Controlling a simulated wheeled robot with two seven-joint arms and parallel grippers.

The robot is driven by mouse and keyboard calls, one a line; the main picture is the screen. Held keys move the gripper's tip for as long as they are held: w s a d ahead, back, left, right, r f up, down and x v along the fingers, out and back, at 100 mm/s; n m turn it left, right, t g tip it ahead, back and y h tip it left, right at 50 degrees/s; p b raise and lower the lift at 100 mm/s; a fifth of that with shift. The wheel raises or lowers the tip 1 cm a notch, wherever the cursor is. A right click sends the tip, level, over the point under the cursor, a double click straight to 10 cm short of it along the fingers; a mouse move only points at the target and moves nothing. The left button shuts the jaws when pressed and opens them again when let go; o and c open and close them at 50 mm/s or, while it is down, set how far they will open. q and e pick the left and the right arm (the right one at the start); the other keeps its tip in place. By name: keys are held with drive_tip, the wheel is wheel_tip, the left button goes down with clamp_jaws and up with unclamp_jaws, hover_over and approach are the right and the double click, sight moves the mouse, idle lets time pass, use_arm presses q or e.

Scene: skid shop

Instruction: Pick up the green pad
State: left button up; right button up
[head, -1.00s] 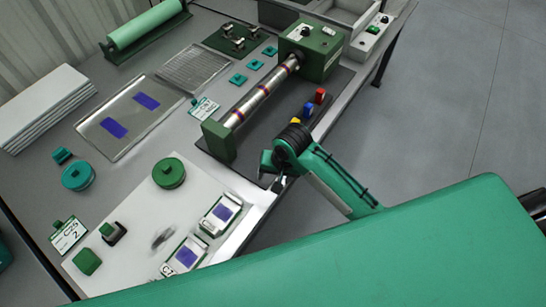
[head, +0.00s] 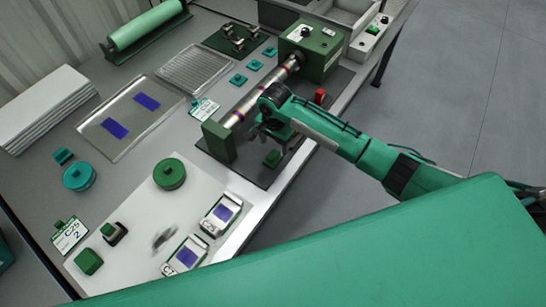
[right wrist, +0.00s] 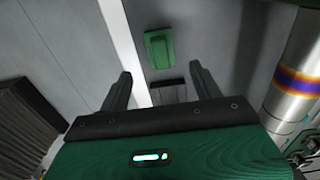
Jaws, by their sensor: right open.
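The green pad (head: 271,158) lies on the dark mat near its front edge, below the right gripper in the head view. The red pad (head: 320,96) lies further back on the mat. My left gripper is not in view.
The metal roller (head: 250,98) with its green end block (head: 219,142) stands close to the right gripper. The dark mat (head: 250,172) lies along the bench edge. White cards with purple patches (head: 222,214) lie nearer the front. Open floor is to the right.

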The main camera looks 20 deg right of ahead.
sight(273, 154)
drive_tip(key=f+p, duration=0.1)
drive_tip(key=f, duration=0.6)
drive_tip(key=shift+a+f, duration=0.2)
drive_tip(key=shift+c, duration=0.3)
drive_tip(key=c, duration=1)
